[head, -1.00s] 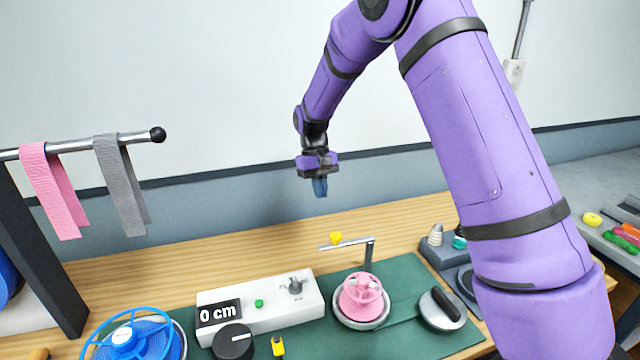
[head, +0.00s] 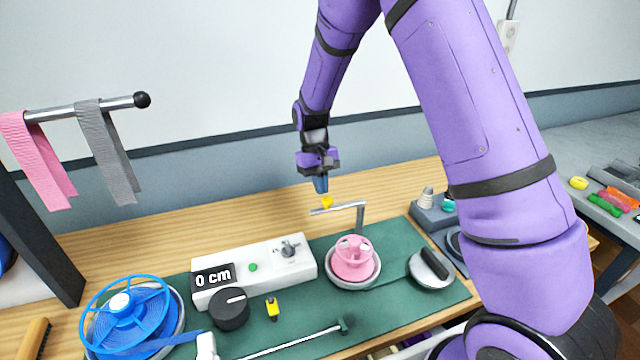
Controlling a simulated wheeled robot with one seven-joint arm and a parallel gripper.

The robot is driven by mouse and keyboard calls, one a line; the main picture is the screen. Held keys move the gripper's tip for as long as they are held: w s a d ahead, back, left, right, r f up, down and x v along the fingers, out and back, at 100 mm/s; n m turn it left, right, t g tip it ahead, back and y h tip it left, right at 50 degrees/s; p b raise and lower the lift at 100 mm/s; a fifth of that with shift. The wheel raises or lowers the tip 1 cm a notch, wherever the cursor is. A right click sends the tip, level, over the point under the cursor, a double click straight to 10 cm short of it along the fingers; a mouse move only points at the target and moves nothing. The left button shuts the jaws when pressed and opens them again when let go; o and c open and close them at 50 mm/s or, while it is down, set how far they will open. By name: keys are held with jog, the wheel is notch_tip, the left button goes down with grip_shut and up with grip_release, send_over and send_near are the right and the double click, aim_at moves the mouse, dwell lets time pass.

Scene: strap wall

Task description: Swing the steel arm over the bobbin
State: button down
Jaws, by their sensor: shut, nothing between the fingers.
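The steel arm (head: 338,208) is a thin bent bar on an upright post behind the pink bobbin, with a yellow knob (head: 327,202) near its left end. It points left, behind the bobbin. The pink bobbin (head: 352,262) sits in a round grey dish on the green mat (head: 392,290). My gripper (head: 320,186) is shut, with its blue fingertips pointing down just above the yellow knob in the picture. I cannot tell whether they touch it.
A white box (head: 262,268) with a "0 cm" display stands left of the bobbin. A blue reel (head: 125,315) is at front left, and a black-handled grey disc (head: 432,268) is to the right. Pink and grey straps hang from a rail (head: 90,108) at left.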

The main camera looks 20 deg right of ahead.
aim_at(337, 206)
jog(key=shift+s+a+n, duration=0.1)
jog(key=shift+s+n, duration=0.2)
jog(key=shift+s+a+n+h, duration=0.15)
jog(key=shift+s+n+h, duration=0.15)
jog(key=shift+s+n, duration=0.85)
jog(key=shift+n, duration=0.05)
jog(key=shift+s+d+n+t+h, duration=0.4)
jog(key=shift+s+n, duration=0.9)
jog(key=shift+n, duration=0.25)
jog(key=shift+s+d+n+t+h, duration=0.35)
jog(key=shift+s+d+n+h, duration=0.1)
jog(key=shift+s+n, duration=0.95)
jog(key=shift+s+d+n+t+h, duration=0.4)
jog(key=shift+s+n, duration=0.8)
jog(key=shift+n, duration=0.45)
jog(key=shift+s+d, duration=0.15)
